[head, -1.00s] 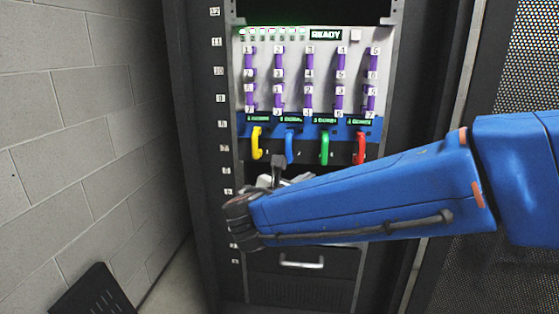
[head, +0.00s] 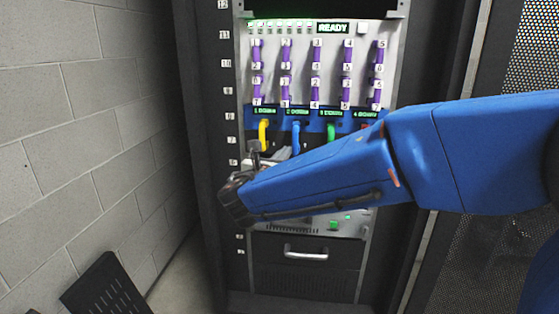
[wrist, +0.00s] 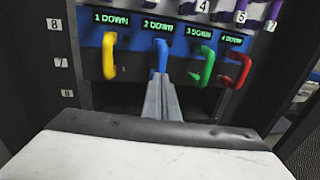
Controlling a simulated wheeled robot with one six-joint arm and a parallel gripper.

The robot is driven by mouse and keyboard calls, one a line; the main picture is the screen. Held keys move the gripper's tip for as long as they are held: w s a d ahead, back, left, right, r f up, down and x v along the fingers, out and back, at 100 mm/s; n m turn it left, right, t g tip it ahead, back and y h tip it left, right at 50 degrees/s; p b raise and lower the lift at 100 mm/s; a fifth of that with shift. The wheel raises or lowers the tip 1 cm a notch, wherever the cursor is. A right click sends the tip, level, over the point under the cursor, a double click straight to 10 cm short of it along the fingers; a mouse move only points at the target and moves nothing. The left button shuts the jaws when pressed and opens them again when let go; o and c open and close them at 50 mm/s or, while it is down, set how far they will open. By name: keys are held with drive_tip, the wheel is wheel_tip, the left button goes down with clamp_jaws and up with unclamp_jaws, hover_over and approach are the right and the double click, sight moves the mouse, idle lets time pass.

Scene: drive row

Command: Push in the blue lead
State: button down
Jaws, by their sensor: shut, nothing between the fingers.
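The blue lead (head: 296,137) hangs as a loop from the second socket of the blue strip on the rack panel. In the wrist view the blue lead (wrist: 160,56) sits under a display reading "2 DOWN". My gripper (wrist: 160,80) is shut and empty, its fingers pointing at the lower part of the blue lead and covering its lower end. I cannot tell whether they touch. In the head view my gripper (head: 254,147) shows below and left of the blue lead, in front of the panel.
A yellow lead (wrist: 109,56) is to the left; a green lead (wrist: 204,67) and a red lead (wrist: 237,72) are to the right, all close by. Each display reads "DOWN". Purple leads (head: 315,58) fill the panel above, with a "READY" display (head: 332,28).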

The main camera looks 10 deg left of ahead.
sight(294, 144)
drive_tip(key=shift+x, duration=2.5)
drive_tip(key=x, duration=0.2)
drive_tip(key=shift+w+a+r, duration=0.15)
drive_tip(key=shift+w, duration=0.3)
